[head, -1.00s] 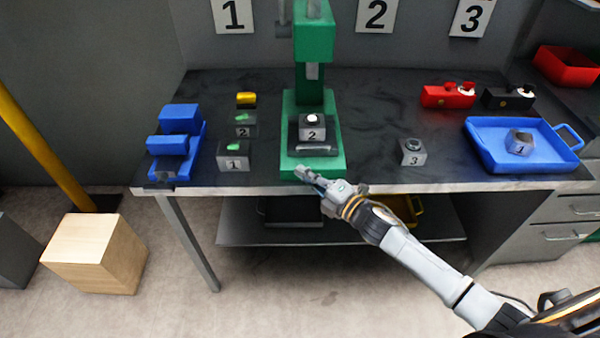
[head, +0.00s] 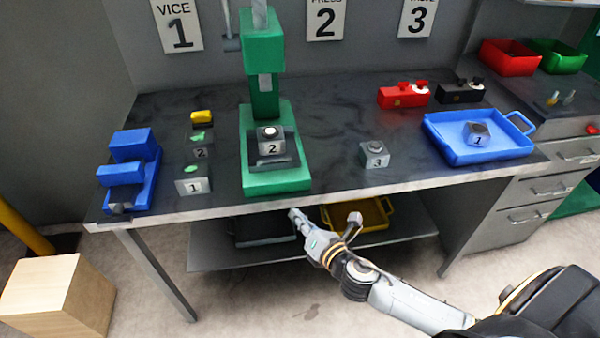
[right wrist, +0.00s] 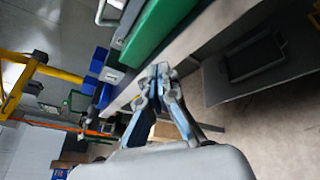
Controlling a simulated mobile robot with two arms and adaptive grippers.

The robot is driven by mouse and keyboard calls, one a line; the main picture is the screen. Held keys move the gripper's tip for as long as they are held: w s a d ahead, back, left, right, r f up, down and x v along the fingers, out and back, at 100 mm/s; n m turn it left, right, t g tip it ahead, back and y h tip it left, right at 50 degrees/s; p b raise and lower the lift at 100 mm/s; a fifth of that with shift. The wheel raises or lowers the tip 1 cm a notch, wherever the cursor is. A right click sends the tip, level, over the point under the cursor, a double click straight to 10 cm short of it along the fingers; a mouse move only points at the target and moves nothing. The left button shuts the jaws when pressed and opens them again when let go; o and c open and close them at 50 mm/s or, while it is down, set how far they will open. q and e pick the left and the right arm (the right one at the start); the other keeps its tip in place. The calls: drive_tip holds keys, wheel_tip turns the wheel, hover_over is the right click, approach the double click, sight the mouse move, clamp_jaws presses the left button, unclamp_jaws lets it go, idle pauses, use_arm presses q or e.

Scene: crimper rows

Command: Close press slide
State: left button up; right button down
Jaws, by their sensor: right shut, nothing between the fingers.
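The green press (head: 263,110) stands on the workbench, its column upright and its base near the front edge. A dark slide (head: 273,160) sits on the press base and carries a grey block marked 2 (head: 269,141). The block is in front of the column, below the press head. My right gripper (head: 294,214) is shut and empty, in front of the bench edge and below the press base, touching nothing that I can see. In the right wrist view its fingertips (right wrist: 160,72) are together, with the green press base (right wrist: 160,25) beyond. My left gripper is not in view.
Block 3 (head: 375,155) and a blue tray (head: 440,148) are to the right. A lower shelf (head: 215,250) lies under the bench.

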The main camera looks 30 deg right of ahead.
wheel_tip(320, 180, up, 4)
drive_tip(key=s+d+n+t+h, duration=0.2)
drive_tip(key=s+n+h, duration=0.1)
drive_tip(key=h, duration=0.4)
drive_tip(key=p, duration=0.3)
approach(300, 161)
drive_tip(key=x, duration=0.7)
drive_tip(key=b+x, duration=0.1)
drive_tip(key=x, duration=0.3)
drive_tip(key=shift+w+f, duration=0.1)
drive_tip(key=shift+w, duration=0.15)
drive_tip(key=shift+s, duration=0.1)
